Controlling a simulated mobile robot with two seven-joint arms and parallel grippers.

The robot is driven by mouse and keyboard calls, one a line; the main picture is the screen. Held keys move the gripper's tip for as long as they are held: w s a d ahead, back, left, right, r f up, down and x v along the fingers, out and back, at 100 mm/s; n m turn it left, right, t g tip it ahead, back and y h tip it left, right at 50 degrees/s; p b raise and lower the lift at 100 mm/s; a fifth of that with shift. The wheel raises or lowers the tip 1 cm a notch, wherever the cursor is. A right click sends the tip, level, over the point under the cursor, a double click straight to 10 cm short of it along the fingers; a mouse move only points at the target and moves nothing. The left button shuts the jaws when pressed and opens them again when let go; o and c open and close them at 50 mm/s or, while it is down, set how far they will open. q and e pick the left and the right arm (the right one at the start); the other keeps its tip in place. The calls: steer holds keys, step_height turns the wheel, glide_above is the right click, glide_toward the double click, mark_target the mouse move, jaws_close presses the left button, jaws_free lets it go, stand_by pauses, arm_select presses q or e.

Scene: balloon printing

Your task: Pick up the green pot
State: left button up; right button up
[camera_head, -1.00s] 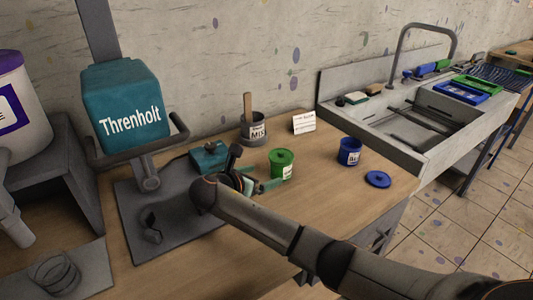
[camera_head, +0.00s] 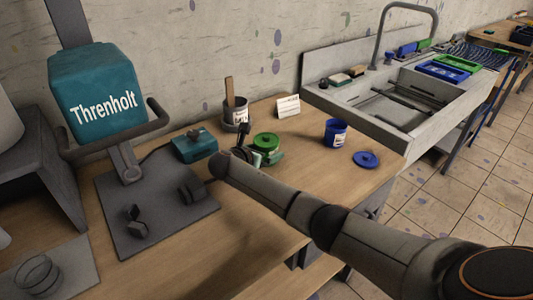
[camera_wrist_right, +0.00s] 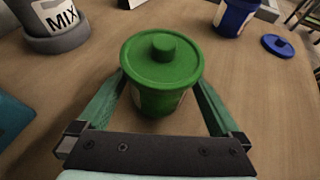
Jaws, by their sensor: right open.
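The green pot (camera_head: 266,142) stands upright on the wooden table with its round knobbed lid on. In the right wrist view the green pot (camera_wrist_right: 161,75) sits between the two green fingers of my right gripper (camera_wrist_right: 160,100). The fingers are open, one on each side of the pot; I cannot tell whether either touches it. In the head view my right gripper (camera_head: 262,157) is at the pot, partly hidden by its own wrist. My left gripper is not in view.
A grey mixing pot (camera_head: 236,115) with a stick stands behind the green pot. A blue pot (camera_head: 335,132) and its blue lid (camera_head: 366,159) are to the right. A teal box (camera_head: 195,146) is to the left, and a white card (camera_head: 288,106) stands behind.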

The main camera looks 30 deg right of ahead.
steer(key=shift+w+d+f, duration=0.25)
steer(key=shift+d, duration=0.2)
steer(key=c, duration=1.3)
